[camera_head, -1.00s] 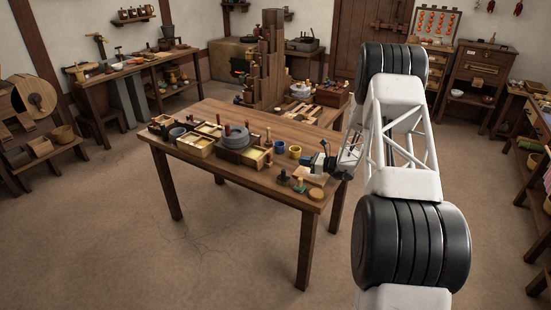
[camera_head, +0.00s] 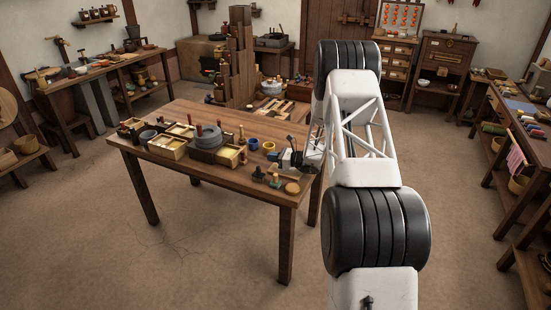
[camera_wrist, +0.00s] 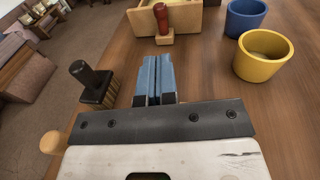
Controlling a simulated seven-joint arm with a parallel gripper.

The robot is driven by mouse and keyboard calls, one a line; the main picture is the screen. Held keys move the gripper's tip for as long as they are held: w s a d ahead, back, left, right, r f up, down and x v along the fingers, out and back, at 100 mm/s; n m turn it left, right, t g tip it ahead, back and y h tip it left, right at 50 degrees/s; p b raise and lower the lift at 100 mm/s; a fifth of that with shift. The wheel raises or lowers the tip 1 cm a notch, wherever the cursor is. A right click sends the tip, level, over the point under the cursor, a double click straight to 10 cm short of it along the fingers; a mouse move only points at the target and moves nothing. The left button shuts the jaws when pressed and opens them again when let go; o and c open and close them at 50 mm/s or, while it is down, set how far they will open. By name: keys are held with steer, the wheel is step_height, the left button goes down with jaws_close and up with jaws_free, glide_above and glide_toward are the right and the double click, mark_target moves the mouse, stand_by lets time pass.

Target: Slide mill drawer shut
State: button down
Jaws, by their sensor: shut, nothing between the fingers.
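The quern (camera_head: 206,138), a round grey stone, sits on the table among wooden boxes. A light wooden drawer (camera_head: 229,158) with yellow contents shows at its front right and appears to stand out from under it. In the wrist view, a pale wooden box wall (camera_wrist: 186,20), likely this drawer, is at the top, beyond my fingers. My gripper (camera_head: 287,159) is low over the table's right end. Its blue fingers (camera_wrist: 153,72) are together, empty and apart from the box.
A blue cup (camera_wrist: 245,15) and a yellow cup (camera_wrist: 263,54) stand right of the fingers in the wrist view. A black-knobbed piece (camera_wrist: 92,84) stands close on the left.

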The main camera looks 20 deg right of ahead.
mark_target(230, 149)
steer(key=x, duration=1)
steer(key=shift+w+a, duration=0.2)
steer(key=x, duration=0.3)
steer(key=w+x, duration=0.1)
steer(key=x, duration=0.2)
steer(key=d+x, duration=0.1)
steer(key=x, duration=0.3)
steer(key=shift+w+a+r, duration=0.1)
steer(key=shift+w+r, duration=0.05)
steer(key=shift+r, duration=0.2)
steer(key=shift+a, duration=0.25)
steer(key=v, duration=1.5)
steer(key=shift+w, duration=0.25)
